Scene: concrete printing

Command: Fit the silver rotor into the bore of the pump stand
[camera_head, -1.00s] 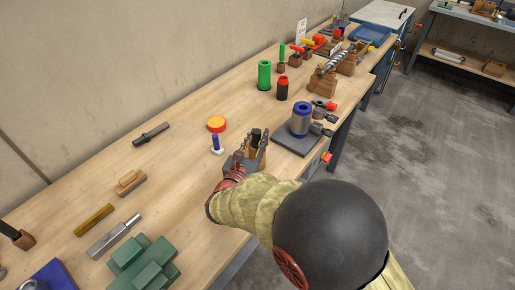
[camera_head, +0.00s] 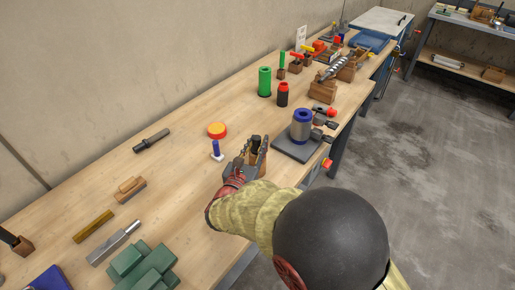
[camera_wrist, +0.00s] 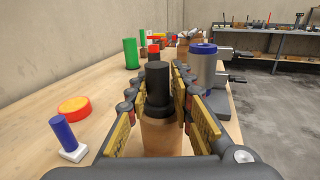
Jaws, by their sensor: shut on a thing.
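A silver spiral rotor (camera_head: 335,69) lies on a wooden cradle (camera_head: 322,87) towards the far end of the bench. What looks like the pump stand is a grey cylinder with a blue ring on top (camera_head: 301,125), upright on a dark base plate; it also shows in the wrist view (camera_wrist: 204,72). Its bore is not clearly visible. My gripper (camera_head: 257,146) is left of this stand, near the bench's front edge. In the wrist view my gripper (camera_wrist: 157,105) is shut on a black stepped peg (camera_wrist: 157,85), with a wooden block (camera_wrist: 162,138) below. The block partly hides behind the fingers.
A small blue-and-white post (camera_head: 216,149) and a red-and-yellow disc (camera_head: 217,130) stand left of my gripper. A green cylinder (camera_head: 264,82) and a black-and-red cylinder (camera_head: 283,95) stand beyond. Green blocks (camera_head: 143,265) lie nearest. The bench between is fairly clear.

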